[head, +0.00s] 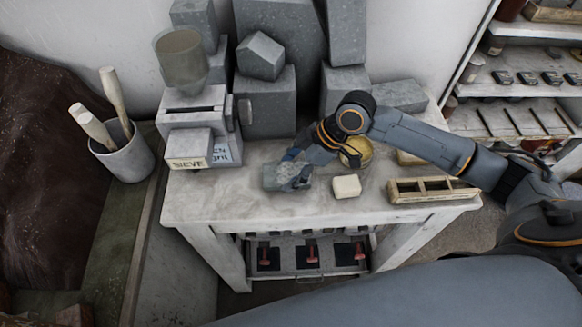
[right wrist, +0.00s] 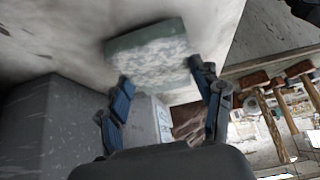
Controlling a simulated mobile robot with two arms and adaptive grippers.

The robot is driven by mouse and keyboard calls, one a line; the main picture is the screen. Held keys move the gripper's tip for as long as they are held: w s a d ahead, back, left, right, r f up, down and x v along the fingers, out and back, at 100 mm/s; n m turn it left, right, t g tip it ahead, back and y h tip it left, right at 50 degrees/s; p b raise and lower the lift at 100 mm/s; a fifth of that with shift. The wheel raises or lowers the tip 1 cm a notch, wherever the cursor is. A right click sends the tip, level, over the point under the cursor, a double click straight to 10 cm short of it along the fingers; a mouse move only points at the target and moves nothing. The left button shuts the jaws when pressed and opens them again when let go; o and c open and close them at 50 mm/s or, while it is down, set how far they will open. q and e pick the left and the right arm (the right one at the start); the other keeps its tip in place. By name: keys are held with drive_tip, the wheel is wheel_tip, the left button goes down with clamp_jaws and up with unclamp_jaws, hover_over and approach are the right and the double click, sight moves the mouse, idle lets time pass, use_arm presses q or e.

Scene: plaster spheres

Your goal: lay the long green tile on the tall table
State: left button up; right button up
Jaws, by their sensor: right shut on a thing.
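A grey-green mottled slab, which I take to be the long green tile (head: 273,178), is at the front middle of the white table (head: 225,205) in the head view. In the right wrist view the tile (right wrist: 150,52) shows at the fingertips, its face pale and blotchy. My right gripper (head: 294,176) is shut on the tile, low over the tabletop. Its fingers partly cover the tile's right side in the head view. I cannot tell whether the tile touches the table. My left gripper is not in view.
A cream block (head: 346,187) lies just right of the tile, and a wooden frame (head: 432,190) is at the right edge. A yellow round container (head: 356,152) is behind my arm. A sieve machine (head: 192,120) and grey stone blocks (head: 267,100) fill the back. The front left tabletop is clear.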

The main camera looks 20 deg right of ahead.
drive_tip(key=shift+f, duration=0.6)
drive_tip(key=o, duration=1.6)
drive_tip(key=shift+o, duration=0.2)
drive_tip(key=shift+f, duration=0.1)
drive_tip(key=shift+r+p, duration=1.9)
drive_tip(key=shift+r, duration=0.2)
drive_tip(key=shift+s+f, duration=0.1)
